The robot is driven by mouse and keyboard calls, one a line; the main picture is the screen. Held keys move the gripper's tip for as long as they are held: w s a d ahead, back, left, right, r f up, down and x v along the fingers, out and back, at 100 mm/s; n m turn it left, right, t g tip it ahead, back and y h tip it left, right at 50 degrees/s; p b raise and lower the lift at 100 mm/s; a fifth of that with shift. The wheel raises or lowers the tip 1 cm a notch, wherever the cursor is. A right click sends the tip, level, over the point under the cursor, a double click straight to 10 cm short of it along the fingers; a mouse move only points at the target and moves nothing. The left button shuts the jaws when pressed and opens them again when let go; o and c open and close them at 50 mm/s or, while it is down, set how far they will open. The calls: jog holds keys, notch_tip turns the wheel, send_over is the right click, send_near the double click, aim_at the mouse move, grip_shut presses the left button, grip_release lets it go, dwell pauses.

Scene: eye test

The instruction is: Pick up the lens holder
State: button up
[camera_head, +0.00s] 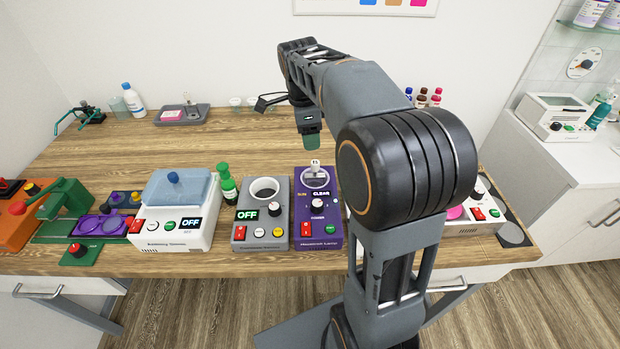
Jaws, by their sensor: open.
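My gripper (310,128) hangs over the middle of the table, pointing down, above the wood behind the row of devices. Its jaws are open, and I see nothing held between them. I cannot tell for certain which thing is the lens holder. A teal, thin-armed stand with a dark base (88,114) stands at the back left.
A white device with a blue lid (174,205), a grey device (262,213) and a purple device (317,208) line the front of the wooden table (190,148). A green bottle (227,184) stands between the first two. A grey tray (182,114) lies behind. The table's middle left is clear.

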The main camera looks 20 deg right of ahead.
aim_at(316, 170)
jog(key=shift+m, duration=0.5)
jog(key=f, duration=0.2)
jog(key=d+f, duration=0.1)
jog(key=f, duration=0.4)
jog(key=shift+w+d+f, duration=0.25)
jog(key=shift+w+f, duration=0.05)
jog(key=shift+d+f, duration=0.15)
jog(key=shift+f, duration=1.4)
jog(key=shift+d+f, duration=0.15)
jog(key=shift+f, duration=1.4)
jog(key=shift+c, duration=0.4)
grip_shut()
